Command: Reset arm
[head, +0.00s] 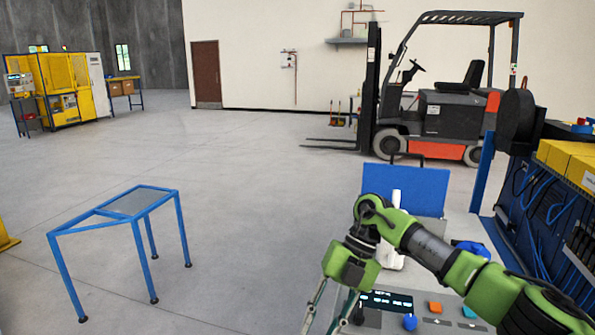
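My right arm (430,250) is green and black and comes in from the lower right. It reaches over the control panel (440,322). My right gripper (322,322) points down at the bottom edge, left of the panel. Two thin finger parts show apart, but the fingertips are cut off by the frame, so its opening cannot be judged. No copper tube is visible in it. My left arm and gripper are not in view.
A blue-framed stand (112,212) is at left on open grey floor. The panel carries a small display (386,301) and coloured buttons. A blue board (405,188) stands behind it. A blue rack with yellow boxes (570,160) is close at right. A forklift (440,110) is farther back.

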